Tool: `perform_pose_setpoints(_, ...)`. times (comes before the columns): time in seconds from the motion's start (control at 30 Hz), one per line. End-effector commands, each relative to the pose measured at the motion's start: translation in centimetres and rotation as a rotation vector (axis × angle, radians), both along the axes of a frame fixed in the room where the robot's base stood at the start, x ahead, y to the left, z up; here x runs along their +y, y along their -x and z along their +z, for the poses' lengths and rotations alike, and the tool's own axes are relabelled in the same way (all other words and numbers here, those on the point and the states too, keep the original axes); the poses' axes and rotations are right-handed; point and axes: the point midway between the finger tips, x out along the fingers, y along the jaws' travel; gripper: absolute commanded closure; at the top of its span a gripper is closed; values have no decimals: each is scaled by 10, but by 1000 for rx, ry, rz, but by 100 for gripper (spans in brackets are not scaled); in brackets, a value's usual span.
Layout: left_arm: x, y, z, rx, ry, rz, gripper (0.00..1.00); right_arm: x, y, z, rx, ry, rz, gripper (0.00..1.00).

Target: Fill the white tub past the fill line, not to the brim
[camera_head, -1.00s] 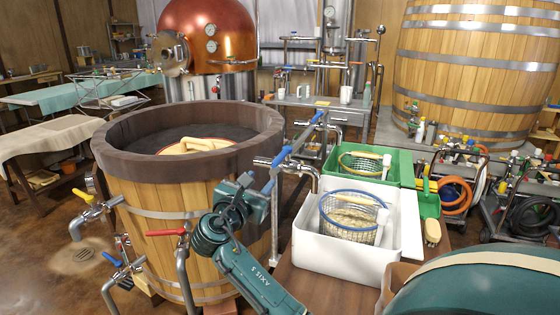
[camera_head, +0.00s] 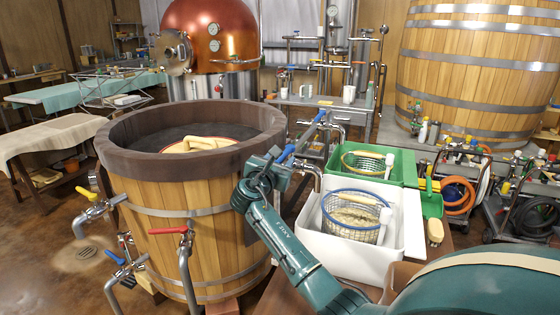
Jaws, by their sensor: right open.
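The white tub (camera_head: 333,250) stands at the lower centre right. A wire basket with a blue rim (camera_head: 362,194) sits in it with pale contents. I cannot make out a fill line or liquid level. A metal pipe with a spout (camera_head: 312,170) ends by the tub's back left corner. A blue lever (camera_head: 286,153) is on that pipe. My right gripper (camera_head: 280,164) is open, close beside the blue lever; its fingers are small and partly hidden, so contact is unclear. My left gripper is not in view.
A large wooden vat (camera_head: 185,235) stands left of my right arm, with red-handled (camera_head: 168,231) and yellow-handled taps (camera_head: 82,194) on its front. A green tub (camera_head: 405,166) with another basket is behind the white tub. A green scoop (camera_head: 431,200) and a brush (camera_head: 435,232) are to the right.

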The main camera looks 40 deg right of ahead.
Motion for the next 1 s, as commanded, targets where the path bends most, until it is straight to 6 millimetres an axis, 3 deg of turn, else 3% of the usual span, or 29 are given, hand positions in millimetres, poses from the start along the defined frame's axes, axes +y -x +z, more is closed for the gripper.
perform_pose_setpoints(0.07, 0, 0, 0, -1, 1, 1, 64, 0, 0, 0, 0, 0, 0, 59)
perform_pose_setpoints(0.57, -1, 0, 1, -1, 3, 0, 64, 1, 0, 0, 0, 0, 0, 100)
perform_pose_setpoints(1.0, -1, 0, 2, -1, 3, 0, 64, 0, -1, 0, 1, 0, 6, 100)
